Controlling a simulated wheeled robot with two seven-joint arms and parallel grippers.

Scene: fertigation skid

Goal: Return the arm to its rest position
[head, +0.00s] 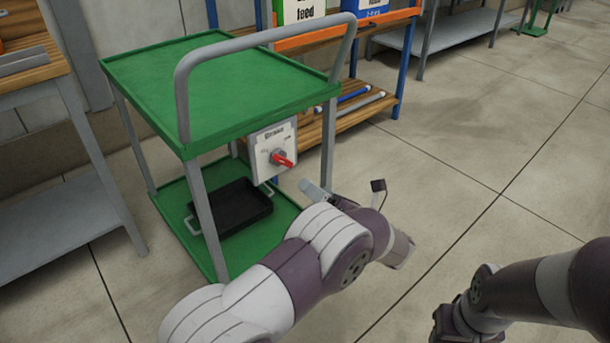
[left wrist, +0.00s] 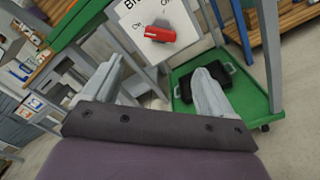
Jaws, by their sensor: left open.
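My left gripper (head: 316,191) is in front of the green cart's brake panel (head: 268,146), apart from the red brake handle (head: 283,160). In the head view its fingers are partly hidden by my own wrist. In the left wrist view my left gripper (left wrist: 158,85) has its two fingers spread with nothing between them. The red handle (left wrist: 160,33) and white panel (left wrist: 137,22) lie beyond the fingertips. My right gripper (head: 455,325) is at the bottom edge, low right; its fingers are not clear.
The green cart (head: 225,75) has a grey push bar and a black tray (head: 235,207) on its lower shelf. A grey bench (head: 50,220) stands left, a shelf rack (head: 345,115) behind. Open floor (head: 500,150) lies to the right.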

